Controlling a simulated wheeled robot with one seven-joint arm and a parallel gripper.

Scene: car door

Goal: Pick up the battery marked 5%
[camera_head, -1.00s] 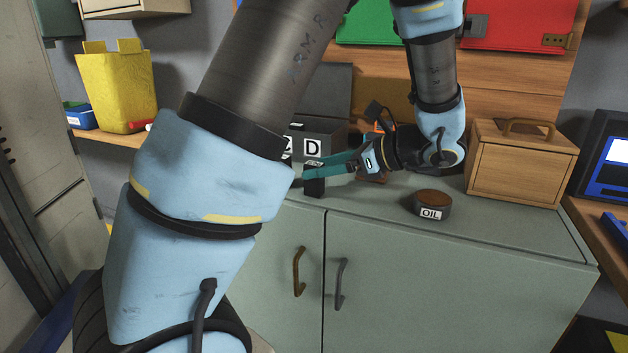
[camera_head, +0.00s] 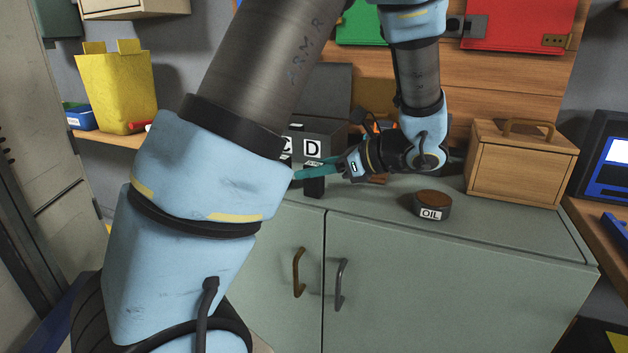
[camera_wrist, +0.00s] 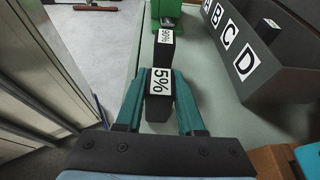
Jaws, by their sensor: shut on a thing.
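The battery marked 5% (camera_wrist: 159,92) is a black block with a white label, seen in the wrist view between the teal fingers of my gripper (camera_wrist: 161,85). The fingers are shut on it. In the head view my gripper (camera_head: 314,172) reaches left over the cabinet top and the black battery (camera_head: 314,188) shows at its fingers. I cannot tell whether the battery is lifted off the surface. A second black battery (camera_wrist: 165,48), marked 90%, stands just beyond it in the wrist view.
A dark box with lettered slots (camera_wrist: 240,55) lies to the right in the wrist view. A green object (camera_wrist: 166,10) is beyond the batteries.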

